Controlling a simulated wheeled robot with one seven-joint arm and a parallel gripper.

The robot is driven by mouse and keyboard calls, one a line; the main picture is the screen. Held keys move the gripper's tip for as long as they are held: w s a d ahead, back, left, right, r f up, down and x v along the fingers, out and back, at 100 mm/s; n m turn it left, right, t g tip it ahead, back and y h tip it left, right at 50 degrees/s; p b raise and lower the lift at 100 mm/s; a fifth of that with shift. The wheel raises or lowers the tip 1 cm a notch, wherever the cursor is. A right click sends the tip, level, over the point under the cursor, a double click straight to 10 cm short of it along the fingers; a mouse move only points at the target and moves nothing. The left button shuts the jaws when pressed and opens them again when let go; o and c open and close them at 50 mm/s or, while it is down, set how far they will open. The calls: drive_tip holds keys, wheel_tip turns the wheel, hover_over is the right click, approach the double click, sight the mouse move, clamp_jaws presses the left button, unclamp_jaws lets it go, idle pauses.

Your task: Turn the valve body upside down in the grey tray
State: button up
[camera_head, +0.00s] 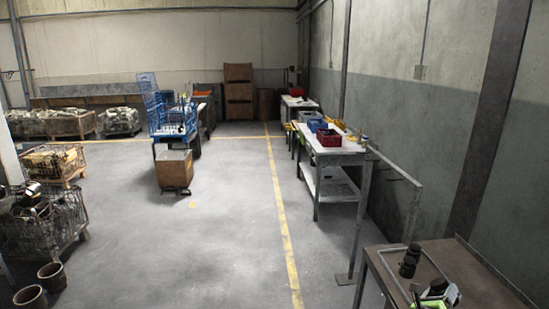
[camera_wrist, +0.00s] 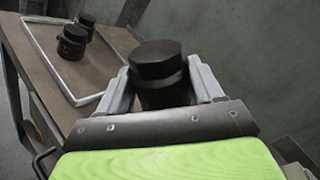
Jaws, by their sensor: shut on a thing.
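My gripper (camera_wrist: 160,90) is shut on a dark valve body (camera_wrist: 158,66) with a six-sided upper end, held between the grey fingers. Its lower part is hidden behind the gripper's front plate. In the head view the held valve body (camera_head: 438,286) is at the bottom right, by my gripper (camera_head: 440,295). The grey tray (camera_wrist: 47,64) shows as a thin pale rim on the table, left of my gripper in the wrist view. Two similar dark pieces (camera_wrist: 72,43) stand close together in it; they also show in the head view (camera_head: 408,266).
The tray is on a brown-topped table (camera_head: 465,262) near the right wall. A workbench with a red bin (camera_head: 328,138) and a blue bin (camera_head: 316,125) stands farther back. Wire crates (camera_head: 45,225) are at the left.

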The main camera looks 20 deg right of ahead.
drive_tip(key=m, duration=0.8)
drive_tip(key=shift+m, duration=0.5)
drive_tip(key=shift+r, duration=0.15)
